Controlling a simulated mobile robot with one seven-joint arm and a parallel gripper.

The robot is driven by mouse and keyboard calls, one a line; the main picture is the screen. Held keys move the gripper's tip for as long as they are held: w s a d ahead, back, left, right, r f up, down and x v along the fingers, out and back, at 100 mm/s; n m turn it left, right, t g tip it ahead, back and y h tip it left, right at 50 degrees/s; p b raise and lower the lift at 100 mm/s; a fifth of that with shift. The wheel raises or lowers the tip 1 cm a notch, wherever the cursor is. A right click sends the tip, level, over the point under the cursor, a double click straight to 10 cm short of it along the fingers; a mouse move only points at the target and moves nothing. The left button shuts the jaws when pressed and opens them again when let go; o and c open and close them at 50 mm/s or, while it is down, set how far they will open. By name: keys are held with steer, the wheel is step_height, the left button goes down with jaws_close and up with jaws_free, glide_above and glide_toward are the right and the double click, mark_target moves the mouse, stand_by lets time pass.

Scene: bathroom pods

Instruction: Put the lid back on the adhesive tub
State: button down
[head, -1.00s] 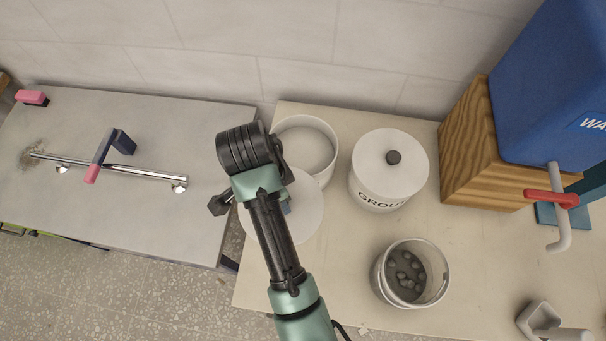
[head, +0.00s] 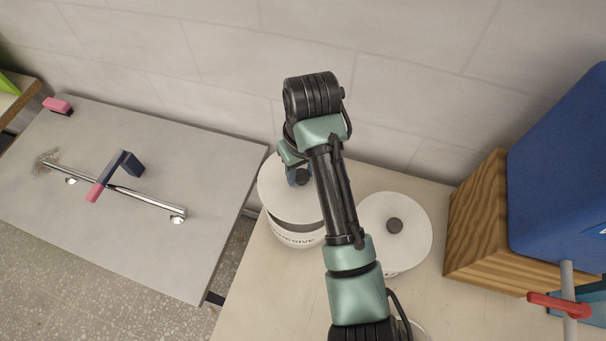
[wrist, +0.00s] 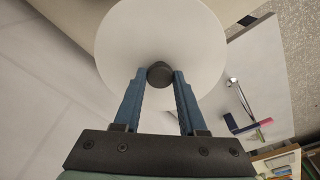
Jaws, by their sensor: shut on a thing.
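The white round lid (head: 277,183) is over the adhesive tub (head: 296,236) in the head view. A dark band shows between the lid's near edge and the tub's rim, and the lid looks shifted a little toward the back left. I cannot tell whether they touch. My gripper (head: 298,177) is above the lid, partly hidden by my arm. In the wrist view my gripper (wrist: 159,75) has its blue fingers shut on the lid's dark knob (wrist: 160,78). The lid (wrist: 165,35) hides the tub's opening there.
The grout tub (head: 418,222), with its lid on, stands close to the right of the adhesive tub. A wooden block (head: 478,225) and a blue water container (head: 560,190) are further right. A grey panel (head: 190,145) with a chrome bar lies left. A tiled wall is behind.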

mark_target(302, 187)
steer(key=shift+f+b, duration=2.25)
steer(key=shift+b, duration=0.2)
steer(key=shift+f+b, duration=0.35)
steer(key=shift+f, duration=0.6)
steer(key=shift+p, duration=0.65)
steer(key=shift+f+p, duration=0.15)
steer(key=shift+p, duration=0.4)
stand_by(0.3)
jaws_free()
stand_by(0.4)
